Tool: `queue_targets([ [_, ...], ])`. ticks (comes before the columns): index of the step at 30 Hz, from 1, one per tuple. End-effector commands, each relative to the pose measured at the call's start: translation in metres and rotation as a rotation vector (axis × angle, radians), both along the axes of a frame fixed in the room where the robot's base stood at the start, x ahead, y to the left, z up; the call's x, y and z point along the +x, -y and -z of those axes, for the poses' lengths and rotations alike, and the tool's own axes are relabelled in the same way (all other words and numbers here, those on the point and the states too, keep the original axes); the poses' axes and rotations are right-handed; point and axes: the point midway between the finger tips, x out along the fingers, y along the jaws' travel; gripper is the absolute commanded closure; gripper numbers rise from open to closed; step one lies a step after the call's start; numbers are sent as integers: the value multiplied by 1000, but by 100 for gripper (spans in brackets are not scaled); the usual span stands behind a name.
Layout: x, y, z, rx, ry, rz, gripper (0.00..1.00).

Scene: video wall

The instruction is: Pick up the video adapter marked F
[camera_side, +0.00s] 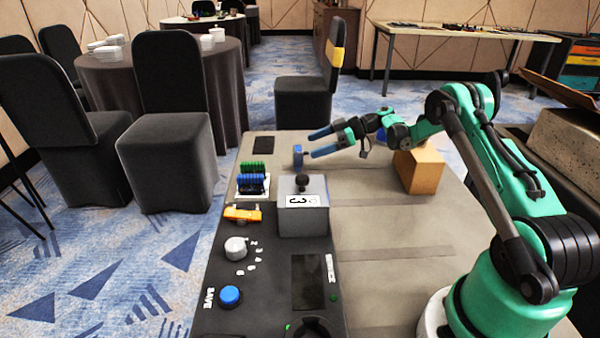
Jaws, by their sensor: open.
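My gripper (312,146) is open, with two blue fingers pointing left over the far part of the work surface. A small blue piece (298,156) stands upright just left of the lower fingertip. It looks apart from the fingers, though a slight touch cannot be ruled out. No letter F is readable on it, so I cannot tell whether it is the video adapter marked F. No other piece shows a readable F.
A grey box (315,220) with a black knob and a label stands in front. Left of it are a rack of blue and green parts (252,183), an orange piece (242,214) and a blue button (230,296). A cardboard box (425,172) stands right.

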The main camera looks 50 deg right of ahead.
Motion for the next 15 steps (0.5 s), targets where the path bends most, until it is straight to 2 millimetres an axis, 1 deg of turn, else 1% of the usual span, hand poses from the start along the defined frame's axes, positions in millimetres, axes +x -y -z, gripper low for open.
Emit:
queue_targets([
  [9, 26, -27, 17, -1, 5, -4, 8],
  [15, 35, -36, 21, -1, 4, -2, 8],
])
